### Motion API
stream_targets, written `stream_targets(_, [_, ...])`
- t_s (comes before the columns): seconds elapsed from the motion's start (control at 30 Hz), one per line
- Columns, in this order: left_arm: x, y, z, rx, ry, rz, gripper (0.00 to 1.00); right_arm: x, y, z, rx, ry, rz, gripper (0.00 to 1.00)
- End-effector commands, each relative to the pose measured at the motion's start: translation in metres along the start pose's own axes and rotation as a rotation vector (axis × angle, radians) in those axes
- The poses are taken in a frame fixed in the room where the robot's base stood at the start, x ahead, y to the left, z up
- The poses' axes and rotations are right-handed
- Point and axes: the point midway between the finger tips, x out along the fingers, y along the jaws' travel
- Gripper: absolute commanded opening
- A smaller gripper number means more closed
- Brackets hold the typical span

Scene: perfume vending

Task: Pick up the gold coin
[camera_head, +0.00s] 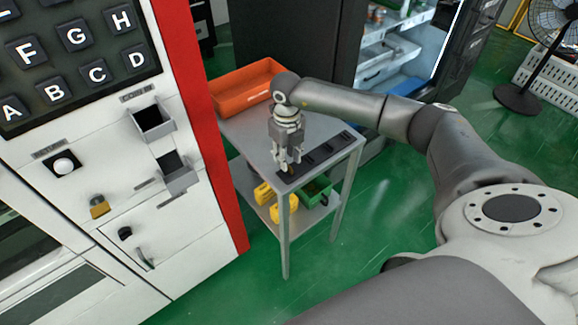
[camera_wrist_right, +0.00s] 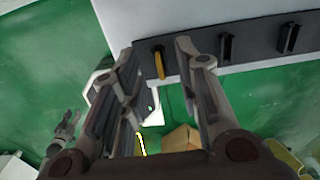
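The gold coin (camera_wrist_right: 159,62) stands on edge in a slot of a black holder (camera_wrist_right: 215,50) in the right wrist view. My right gripper (camera_wrist_right: 158,55) is open, with one fingertip on each side of the coin and a visible gap to it. In the head view my right gripper (camera_head: 288,166) points down over the near left end of the black holder (camera_head: 322,153) on a grey table (camera_head: 247,132). The coin is mostly hidden there by the fingers. A small grey claw shape (camera_wrist_right: 65,130) in the wrist view may be my left gripper; its opening is unclear.
Dark upright pieces (camera_wrist_right: 227,46) stand in other slots of the holder. An orange bin (camera_head: 245,88) sits at the table's back. Yellow items (camera_head: 270,199) and a green bin (camera_head: 313,193) are on the lower shelf. A red-edged vending machine (camera_head: 205,120) stands close on the left.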

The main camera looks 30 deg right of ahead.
Motion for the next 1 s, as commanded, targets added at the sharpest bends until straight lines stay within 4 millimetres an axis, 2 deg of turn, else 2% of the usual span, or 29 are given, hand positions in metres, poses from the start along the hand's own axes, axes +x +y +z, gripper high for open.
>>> stream_targets(0.03, [-0.008,-0.002,-0.01,0.0,0.014,-0.002,0.4,0.005,0.003,-0.002,-0.002,0.004,0.001,0.3])
stream_targets(0.17, [-0.009,-0.004,-0.026,-0.001,0.04,-0.004,0.4,0.022,0.002,-0.001,0.001,0.002,0.001,0.3])
stream_targets(0.43, [-0.008,-0.003,-0.019,-0.002,0.029,-0.004,0.4,0.027,0.002,0.0,0.0,-0.001,0.001,0.3])
stream_targets(0.47, [-0.008,-0.003,-0.017,-0.003,0.026,-0.004,0.4,0.027,0.002,0.0,0.0,-0.001,0.001,0.29])
stream_targets(0.7, [-0.008,-0.002,-0.009,-0.003,0.012,-0.003,0.4,0.026,0.002,0.0,0.0,-0.001,0.001,0.0])
stream_targets(1.0, [-0.008,-0.002,-0.009,-0.003,0.013,-0.003,0.4,0.026,0.002,0.0,0.0,-0.001,0.001,0.0])
